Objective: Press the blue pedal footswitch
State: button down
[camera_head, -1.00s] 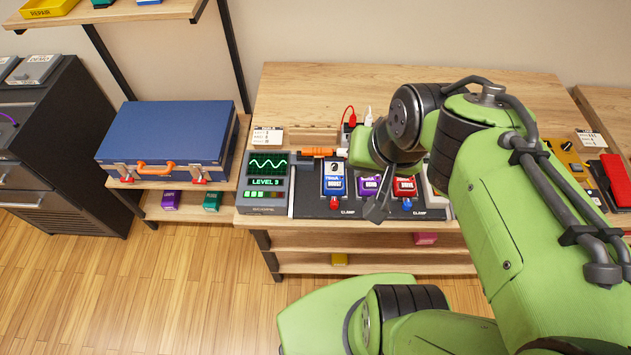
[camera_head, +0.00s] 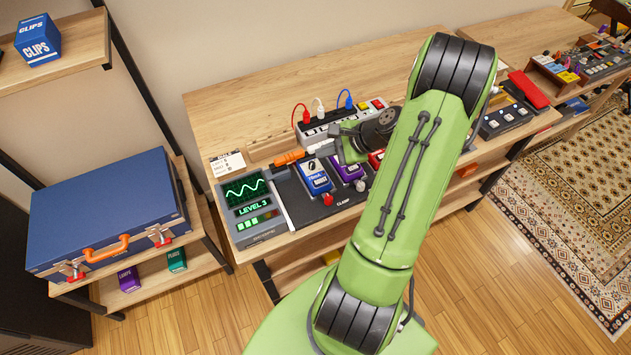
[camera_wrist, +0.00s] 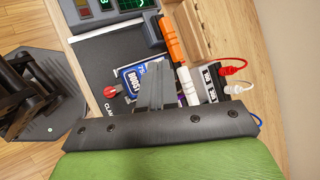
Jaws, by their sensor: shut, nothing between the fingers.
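A purple pedal (camera_head: 346,169) and a red pedal (camera_head: 376,159) stand to the right of the blue one. A level-meter box (camera_head: 250,205) stands left. A blue case (camera_head: 105,212) stands far left.

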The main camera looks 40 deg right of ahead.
jog(key=b, duration=0.8)
send_over(324, 182)
notch_tip(324, 182, down, 8)
jog(key=shift+f, duration=0.45)
dwell(1.2)
jog(key=shift+f, duration=0.4)
jog(key=shift+f+b, duration=0.4)
jog(key=shift+f, duration=0.05)
dwell(0.4)
jog(key=shift+r+p, duration=0.9)
